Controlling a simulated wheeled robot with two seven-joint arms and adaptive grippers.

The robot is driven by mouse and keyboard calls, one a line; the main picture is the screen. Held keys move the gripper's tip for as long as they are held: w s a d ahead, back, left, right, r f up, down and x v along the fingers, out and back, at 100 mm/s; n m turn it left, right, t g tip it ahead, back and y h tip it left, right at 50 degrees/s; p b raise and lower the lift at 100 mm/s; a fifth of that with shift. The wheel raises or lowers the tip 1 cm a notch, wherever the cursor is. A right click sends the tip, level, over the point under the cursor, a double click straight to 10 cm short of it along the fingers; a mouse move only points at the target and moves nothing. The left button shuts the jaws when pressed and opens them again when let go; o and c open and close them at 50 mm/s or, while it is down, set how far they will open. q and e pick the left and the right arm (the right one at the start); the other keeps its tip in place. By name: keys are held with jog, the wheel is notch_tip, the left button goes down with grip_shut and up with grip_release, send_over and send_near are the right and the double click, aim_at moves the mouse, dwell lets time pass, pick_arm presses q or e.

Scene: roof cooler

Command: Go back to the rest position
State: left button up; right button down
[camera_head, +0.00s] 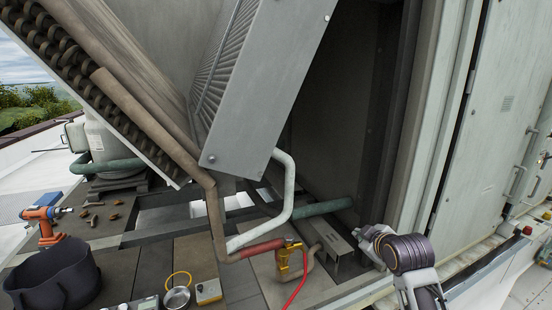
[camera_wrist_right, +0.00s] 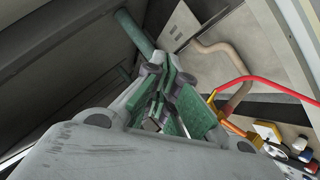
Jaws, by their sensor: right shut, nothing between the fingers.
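My right gripper (camera_head: 362,238) shows at the lower right of the head view, in front of the dark opening of the cooler housing (camera_head: 340,130). Its arm comes up from the bottom edge. In the right wrist view the green-padded fingers (camera_wrist_right: 166,100) are together with nothing held between them. A yellow clamp-like tool (camera_head: 285,255) with a red hose sits on the pipe to the left of the gripper, apart from it. That tool also shows in the wrist view (camera_wrist_right: 232,126), right of the fingers. My left gripper is not in view.
A tilted grey panel (camera_head: 265,85) and finned coil overhang the left and middle. A pale pipe (camera_head: 284,205) and green pipe (camera_head: 320,207) run near the opening. A door (camera_head: 510,120) is at right.

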jog(key=s+a+f+m+g, duration=0.2)
jog(key=s+f+m+g, duration=0.2)
jog(key=s+f, duration=0.95)
jog(key=s+a+f+m+g, duration=0.1)
jog(key=s+f+m+g, duration=0.25)
jog(key=s+f, duration=0.95)
jog(key=s+f+g+b, duration=0.1)
jog(key=s+f, duration=0.2)
jog(key=f, duration=1.3)
jog(key=s+f+g, duration=0.1)
jog(key=s+f, duration=0.2)
jog(key=f, duration=1.2)
jog(key=s+d+f, duration=0.2)
jog(key=s+f, duration=0.8)
jog(key=s, duration=0.1)
jog(key=s+d+f, duration=0.1)
jog(key=s+f, duration=0.9)
jog(key=s, duration=0.1)
jog(key=shift+d+f+n+g+b, duration=0.3)
jog(key=shift+d+n+g+b, duration=0.1)
jog(key=shift+n+g, duration=0.05)
jog(key=shift+w, duration=0.1)
